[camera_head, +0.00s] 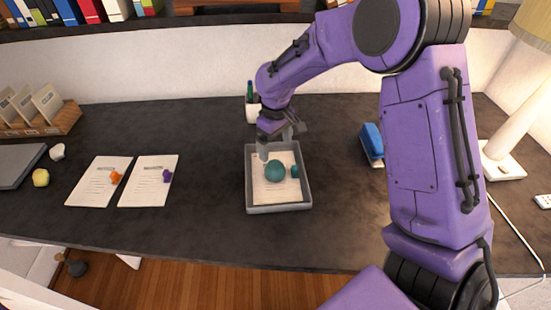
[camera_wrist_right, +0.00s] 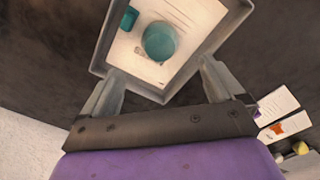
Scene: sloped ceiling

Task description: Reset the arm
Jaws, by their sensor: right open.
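My right arm is purple and reaches in from the right of the head view. My right gripper (camera_head: 280,142) is open and empty above the back part of a grey tray (camera_head: 278,209). In the right wrist view, the right gripper's fingers (camera_wrist_right: 160,85) are spread apart at the near edge of the tray (camera_wrist_right: 102,50). A round teal object (camera_head: 275,172) and a smaller teal piece (camera_head: 295,171) lie on a paper (camera_head: 262,195) in the tray. Both teal things also show in the right wrist view, apart from the fingers. My left gripper is not in view.
Two papers bearing an orange piece (camera_head: 115,178) and a purple piece (camera_head: 167,176) lie left of the tray. A green-topped white cup (camera_head: 252,112) stands behind it. A blue stapler-like object (camera_head: 371,141) and a lamp (camera_head: 512,115) are right. Dark desk between papers and tray is clear.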

